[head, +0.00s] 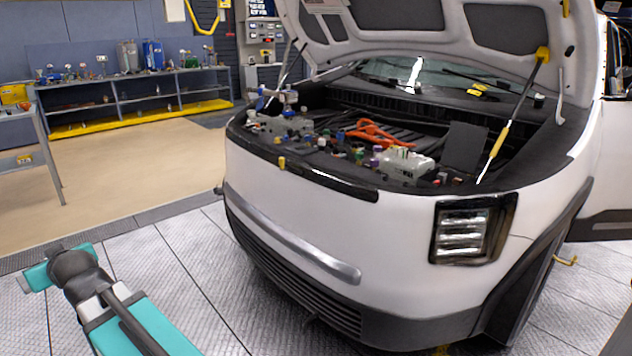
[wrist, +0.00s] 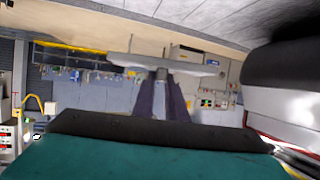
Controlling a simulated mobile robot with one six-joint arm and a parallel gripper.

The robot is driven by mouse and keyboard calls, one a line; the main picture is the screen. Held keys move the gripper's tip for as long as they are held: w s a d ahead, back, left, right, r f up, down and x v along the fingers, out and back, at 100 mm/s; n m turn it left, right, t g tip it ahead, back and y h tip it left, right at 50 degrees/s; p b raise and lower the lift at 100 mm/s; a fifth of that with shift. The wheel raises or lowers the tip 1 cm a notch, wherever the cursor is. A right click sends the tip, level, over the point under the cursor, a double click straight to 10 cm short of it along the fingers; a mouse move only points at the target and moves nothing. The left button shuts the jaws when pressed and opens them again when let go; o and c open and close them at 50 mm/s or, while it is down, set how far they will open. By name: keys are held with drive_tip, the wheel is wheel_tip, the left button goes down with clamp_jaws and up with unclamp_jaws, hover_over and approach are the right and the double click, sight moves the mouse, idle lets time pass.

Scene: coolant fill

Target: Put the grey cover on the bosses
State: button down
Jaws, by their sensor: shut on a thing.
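My gripper (wrist: 160,78) shows in the wrist view, with its two dark fingers closed on the grey cover (wrist: 118,68). The cover is a wide, flat grey piece, seen nearly edge-on across the fingertips. It is held in the air, away from the car. In the head view my arm is folded at the lower left, and the gripper and cover cannot be made out there. The open engine bay (head: 350,110) of the white car is at the centre right. I cannot tell the bosses apart among the small parts in it.
The raised hood (head: 440,50) hangs over the bay, with a yellow-and-black strut (head: 515,110) at its right. A grey block (head: 403,165) and orange cables (head: 372,133) lie in the bay. The tiled floor (head: 190,270) before the bumper is clear.

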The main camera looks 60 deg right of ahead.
drive_tip(key=shift+f, duration=0.1)
idle(0.4)
drive_tip(key=shift+s+d+f+m+h, duration=0.2)
drive_tip(key=shift+d+f+m+h, duration=0.1)
drive_tip(key=shift+h, duration=0.1)
drive_tip(key=s+d+r+m+g+h+p, duration=0.15)
drive_tip(key=s+d+m+h, duration=0.3)
drive_tip(key=d, duration=0.75)
drive_tip(key=s+d+m+g+h+p, duration=0.25)
drive_tip(key=s+d, duration=0.35)
drive_tip(key=d, duration=0.6)
drive_tip(key=s+d+r+m+g+h+p, duration=0.1)
drive_tip(key=s+d+m+g+h, duration=0.3)
drive_tip(key=d, duration=0.8)
drive_tip(key=s+d+r+m+g+p, duration=0.2)
drive_tip(key=s+d+m+g, duration=0.1)
drive_tip(key=s+d, duration=0.6)
drive_tip(key=s+d+r+m+g+h+p, duration=0.1)
drive_tip(key=s+d+r+m+g+p, duration=0.1)
drive_tip(key=s+d, duration=0.7)
drive_tip(key=s+d+r+m+g+p, duration=0.2)
drive_tip(key=s+d, duration=0.7)
drive_tip(key=s, duration=0.9)
wheel_tip(320, 180, up, 2)
drive_tip(key=shift+s+d+r+m+g+p, duration=0.25)
drive_tip(key=shift+s+m+g+p, duration=0.1)
drive_tip(key=shift+m+g, duration=0.65)
drive_tip(key=shift+w+d+r+p, duration=0.1)
drive_tip(key=shift+d+r+p, duration=0.25)
drive_tip(key=shift+p, duration=1.5)
